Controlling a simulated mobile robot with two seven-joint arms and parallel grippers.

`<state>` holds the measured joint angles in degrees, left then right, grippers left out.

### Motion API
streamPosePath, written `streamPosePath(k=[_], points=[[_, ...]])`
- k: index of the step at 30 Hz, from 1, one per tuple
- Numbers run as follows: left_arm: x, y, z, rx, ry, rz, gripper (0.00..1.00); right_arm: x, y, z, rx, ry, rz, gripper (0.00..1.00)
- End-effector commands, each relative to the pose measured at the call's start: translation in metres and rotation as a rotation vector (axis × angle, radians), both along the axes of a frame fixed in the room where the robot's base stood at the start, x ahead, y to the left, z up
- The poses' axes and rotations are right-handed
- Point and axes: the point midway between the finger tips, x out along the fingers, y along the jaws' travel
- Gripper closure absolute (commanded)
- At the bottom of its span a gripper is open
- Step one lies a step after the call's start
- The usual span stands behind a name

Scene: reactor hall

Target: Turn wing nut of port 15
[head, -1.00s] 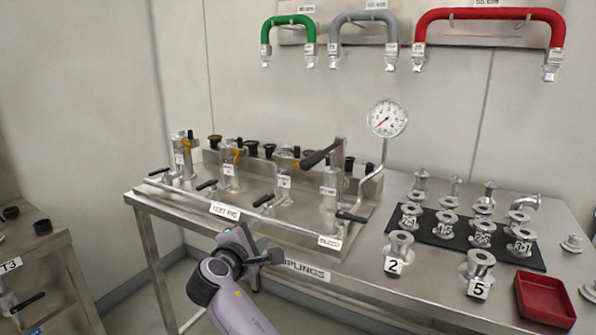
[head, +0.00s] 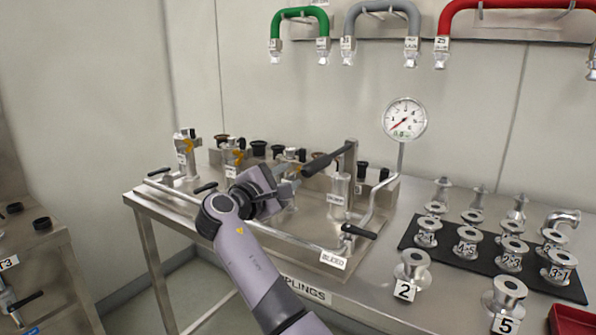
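A steel test rig (head: 314,226) stands on the bench with a row of upright metal ports. The far-left port (head: 186,150) and the one beside it (head: 234,158) each carry a yellow-orange part near the top. My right gripper (head: 287,182) is at the third port, in front of its body and hiding most of it. The fingers overlap the port, so I cannot tell whether they touch it or how wide they are. The port numbers are too small to read, so I cannot tell which is port 15 or see its wing nut. My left gripper is out of view.
A black-handled lever (head: 327,161) sticks out just right of my gripper. A pressure gauge (head: 405,119) stands behind. Numbered couplings lie on a black mat (head: 487,262) at right, beside a red tray (head: 572,320). Coloured hoses (head: 383,8) hang on the wall.

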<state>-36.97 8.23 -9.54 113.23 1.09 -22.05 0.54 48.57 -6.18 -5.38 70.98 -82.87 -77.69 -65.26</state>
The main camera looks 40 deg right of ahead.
Motion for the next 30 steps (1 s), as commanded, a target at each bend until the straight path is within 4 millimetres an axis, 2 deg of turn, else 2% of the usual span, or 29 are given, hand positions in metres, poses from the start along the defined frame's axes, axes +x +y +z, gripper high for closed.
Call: streamPosePath(k=[3,7,12,18,19,21,22,30], points=[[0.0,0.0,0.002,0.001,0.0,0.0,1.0,0.007,-0.019,0.001,0.001,-0.001,-0.001,0.67],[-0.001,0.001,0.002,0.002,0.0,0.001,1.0,0.014,-0.033,0.001,-0.001,-0.001,0.0,0.67],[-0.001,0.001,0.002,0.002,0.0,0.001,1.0,0.017,-0.04,0.0,0.001,-0.002,0.001,0.67],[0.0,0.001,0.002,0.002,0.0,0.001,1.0,0.017,-0.041,0.0,0.001,-0.002,0.002,0.67],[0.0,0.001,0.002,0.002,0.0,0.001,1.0,0.017,-0.041,0.0,0.001,-0.002,0.002,0.7],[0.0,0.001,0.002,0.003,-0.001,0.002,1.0,0.017,-0.041,0.0,0.001,-0.002,0.002,0.93],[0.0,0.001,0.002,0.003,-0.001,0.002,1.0,0.017,-0.041,0.0,0.001,-0.002,0.002,1.0],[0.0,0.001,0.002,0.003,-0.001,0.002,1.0,0.017,-0.04,-0.001,0.004,-0.008,0.002,1.0]])
